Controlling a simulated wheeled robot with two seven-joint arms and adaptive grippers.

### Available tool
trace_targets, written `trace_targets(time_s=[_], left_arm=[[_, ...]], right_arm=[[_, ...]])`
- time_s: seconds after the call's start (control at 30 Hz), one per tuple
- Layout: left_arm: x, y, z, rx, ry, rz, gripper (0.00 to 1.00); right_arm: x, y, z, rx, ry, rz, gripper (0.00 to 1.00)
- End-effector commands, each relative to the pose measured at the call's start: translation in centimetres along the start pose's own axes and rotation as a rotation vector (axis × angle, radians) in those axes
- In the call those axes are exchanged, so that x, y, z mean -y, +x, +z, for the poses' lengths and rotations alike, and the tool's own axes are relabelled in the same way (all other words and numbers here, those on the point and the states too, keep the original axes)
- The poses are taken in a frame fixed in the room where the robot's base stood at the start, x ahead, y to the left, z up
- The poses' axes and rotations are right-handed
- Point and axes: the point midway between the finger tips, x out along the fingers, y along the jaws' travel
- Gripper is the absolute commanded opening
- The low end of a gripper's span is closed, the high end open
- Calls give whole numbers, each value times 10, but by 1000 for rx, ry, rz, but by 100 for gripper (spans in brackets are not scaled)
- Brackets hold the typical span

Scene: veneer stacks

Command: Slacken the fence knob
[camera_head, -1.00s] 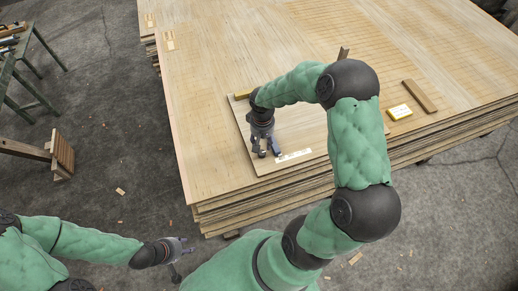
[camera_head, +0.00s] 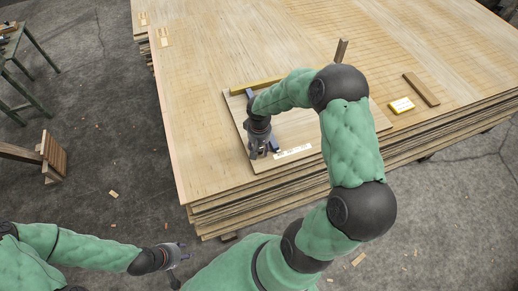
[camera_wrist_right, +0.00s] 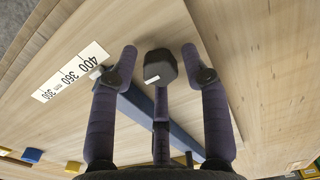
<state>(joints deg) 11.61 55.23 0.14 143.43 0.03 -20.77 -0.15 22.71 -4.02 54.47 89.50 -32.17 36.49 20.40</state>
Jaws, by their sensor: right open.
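My right gripper (camera_head: 263,152) is over the small board (camera_head: 302,136) at the near part of the veneer stack. In the right wrist view its purple fingers (camera_wrist_right: 160,60) stand apart. A black faceted knob (camera_wrist_right: 161,64) with a small white mark shows between them, with gaps to both sides. A purple part rises below the knob; I cannot tell whether it is another finger. A blue bar, the fence (camera_wrist_right: 144,101), runs diagonally behind the fingers; it also shows in the head view (camera_head: 274,142). My left gripper (camera_head: 178,257) hangs over the floor, its jaw state unclear.
A white scale strip (camera_head: 292,152) lies on the board. A yellow bar (camera_head: 257,86) is at its far edge. A yellow-edged label (camera_head: 401,105) and a wooden strip (camera_head: 421,89) lie to the right. A wooden stand (camera_head: 54,157) and green trestle (camera_head: 28,85) are at left.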

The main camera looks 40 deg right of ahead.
Motion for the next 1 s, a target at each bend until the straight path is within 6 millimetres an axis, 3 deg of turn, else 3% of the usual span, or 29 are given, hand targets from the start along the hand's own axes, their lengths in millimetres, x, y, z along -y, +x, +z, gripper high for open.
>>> trace_targets(time_s=[0.17,0.3,0.33,0.57,1.0], left_arm=[[0,-1,0,0,0,0,40],[0,-1,0,0,0,0,40],[0,-1,0,0,0,0,40],[-1,-2,0,0,0,0,40],[-6,-16,0,0,0,0,40]], right_arm=[[0,-1,0,0,0,0,47],[0,-1,0,0,0,0,10],[0,-1,0,0,0,0,9],[0,-1,0,0,-21,0,9],[0,-2,0,0,-268,0,9]])
